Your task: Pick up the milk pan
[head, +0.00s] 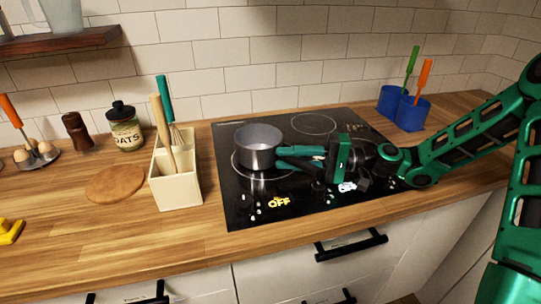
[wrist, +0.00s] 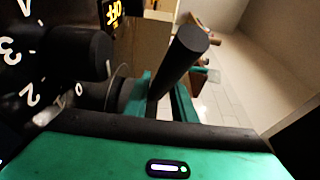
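The milk pan (head: 258,150), a small grey pot, stands on the left part of the black cooktop, on a ring marking. Its handle points right, toward my gripper. My gripper (head: 285,157) comes in from the right, its green fingertips close to the pan's side and apart from each other. In the wrist view the thick black handle (wrist: 182,62) passes between the green fingers of my gripper (wrist: 158,97). I cannot tell whether the fingers press on it. The pan's body is mostly hidden in the wrist view.
The cooktop (head: 245,205) has glowing displays and knobs at its front. A cream utensil holder (head: 175,188) stands left of it, near a round wooden board (head: 114,183) and an oats jar (head: 125,127). Blue containers (head: 411,113) stand at the back right. The cooktop's back right is clear.

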